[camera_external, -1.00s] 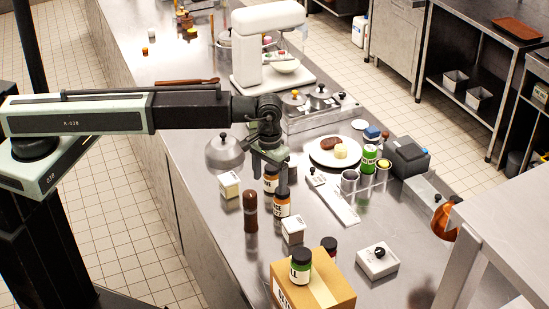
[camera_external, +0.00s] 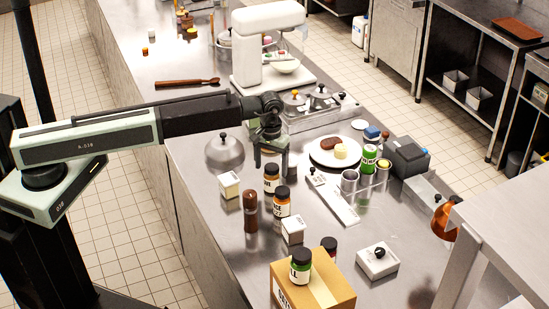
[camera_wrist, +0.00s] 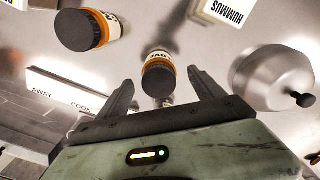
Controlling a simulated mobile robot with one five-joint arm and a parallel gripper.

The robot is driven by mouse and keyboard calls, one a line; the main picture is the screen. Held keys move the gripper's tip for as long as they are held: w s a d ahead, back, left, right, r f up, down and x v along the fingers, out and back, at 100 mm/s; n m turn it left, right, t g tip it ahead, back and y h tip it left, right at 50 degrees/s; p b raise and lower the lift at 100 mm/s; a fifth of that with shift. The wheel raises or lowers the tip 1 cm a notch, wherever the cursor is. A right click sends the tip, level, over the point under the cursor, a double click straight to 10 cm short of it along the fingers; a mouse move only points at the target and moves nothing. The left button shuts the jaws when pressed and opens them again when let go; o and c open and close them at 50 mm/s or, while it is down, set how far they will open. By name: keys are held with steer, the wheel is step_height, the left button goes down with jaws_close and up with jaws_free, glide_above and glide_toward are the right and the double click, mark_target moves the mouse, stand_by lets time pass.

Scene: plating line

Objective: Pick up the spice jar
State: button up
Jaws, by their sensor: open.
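Two dark-lidded spice jars with orange and white labels stand upright on the steel counter. The nearer jar (camera_external: 271,179) is just beyond my gripper (camera_external: 270,160); the other jar (camera_external: 282,204) stands closer to the camera, to its right. In the wrist view my gripper (camera_wrist: 160,78) is open and empty, and the nearer jar (camera_wrist: 157,76) appears between the fingertips with its dark lid facing me. The second jar (camera_wrist: 86,30) is at upper left there. I cannot tell how far the fingertips are from the nearer jar.
A dark brown mill (camera_external: 250,212) and a hummus box (camera_external: 229,186) stand left of the jars. A metal dome (camera_external: 224,153) is behind them. A white plate (camera_external: 318,158) and a long white strip (camera_external: 335,200) lie right.

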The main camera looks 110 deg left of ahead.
mark_target(272, 175)
step_height(272, 175, down, 4)
steer(key=b, duration=0.3)
steer(key=shift+w+f, duration=0.1)
steer(key=shift+f, duration=0.05)
steer(key=shift+r, duration=0.2)
jaws_close()
steer(key=shift+r, duration=0.1)
